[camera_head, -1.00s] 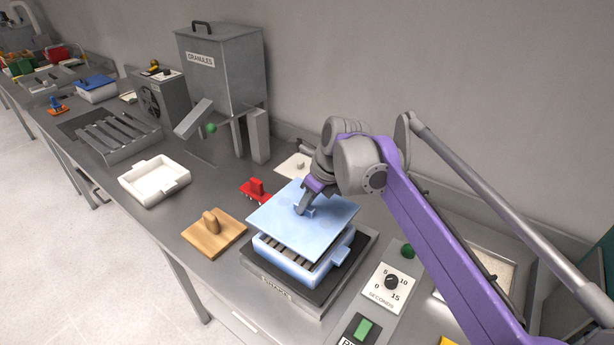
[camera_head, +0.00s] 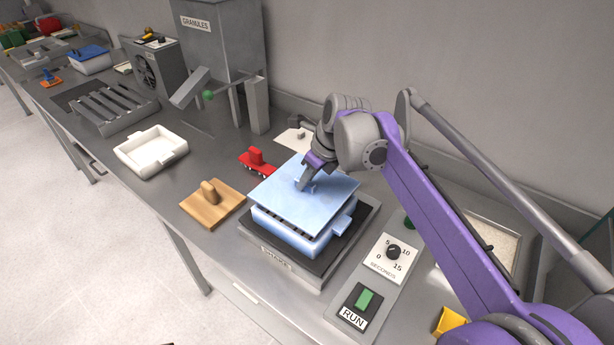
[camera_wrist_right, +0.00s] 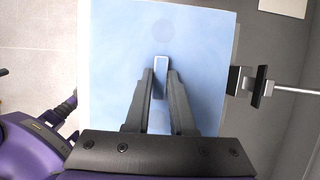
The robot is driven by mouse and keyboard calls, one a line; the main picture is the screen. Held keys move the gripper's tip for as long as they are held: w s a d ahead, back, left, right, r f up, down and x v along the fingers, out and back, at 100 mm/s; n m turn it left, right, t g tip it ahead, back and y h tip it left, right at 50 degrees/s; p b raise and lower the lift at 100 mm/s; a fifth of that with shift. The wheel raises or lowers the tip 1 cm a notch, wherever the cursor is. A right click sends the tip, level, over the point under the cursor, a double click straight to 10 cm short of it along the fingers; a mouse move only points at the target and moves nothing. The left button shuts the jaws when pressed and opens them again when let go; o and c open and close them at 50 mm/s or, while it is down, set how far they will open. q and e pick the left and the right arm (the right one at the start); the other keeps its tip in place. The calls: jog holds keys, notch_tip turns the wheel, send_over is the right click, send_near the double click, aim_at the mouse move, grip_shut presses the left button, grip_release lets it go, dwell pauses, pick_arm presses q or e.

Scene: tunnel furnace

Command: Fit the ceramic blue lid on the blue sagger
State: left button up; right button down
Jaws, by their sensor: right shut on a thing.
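The light blue lid (camera_head: 318,196) is over the blue sagger (camera_head: 292,235) in the head view. A narrow dark gap with several dark pieces shows between the lid and the sagger's front left wall, so the lid sits low over the rim. Whether it touches the rim elsewhere I cannot tell. My right gripper (camera_head: 305,184) is shut on the lid's handle, which also shows between the fingers in the right wrist view (camera_wrist_right: 160,77). The sagger stands on the black plate of the shaker (camera_head: 323,272). My left gripper is not in view.
A wooden board with a knob (camera_head: 212,204) lies left of the shaker. A white tray (camera_head: 151,152) stands further left. A control panel with a dial (camera_head: 393,251) and a green RUN button (camera_head: 363,299) is at right.

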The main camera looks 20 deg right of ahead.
jog(key=shift+r, duration=0.1)
dwell(0.6)
jog(key=shift+f+b, duration=0.65)
jog(key=shift+f, duration=0.8)
jog(key=shift+f+b, duration=0.35)
jog(key=shift+f, duration=0.3)
jog(key=c, duration=0.7)
grip_release()
jog(key=v, duration=1.1)
jog(key=shift+p, duration=0.4)
jog(key=shift+f, duration=0.1)
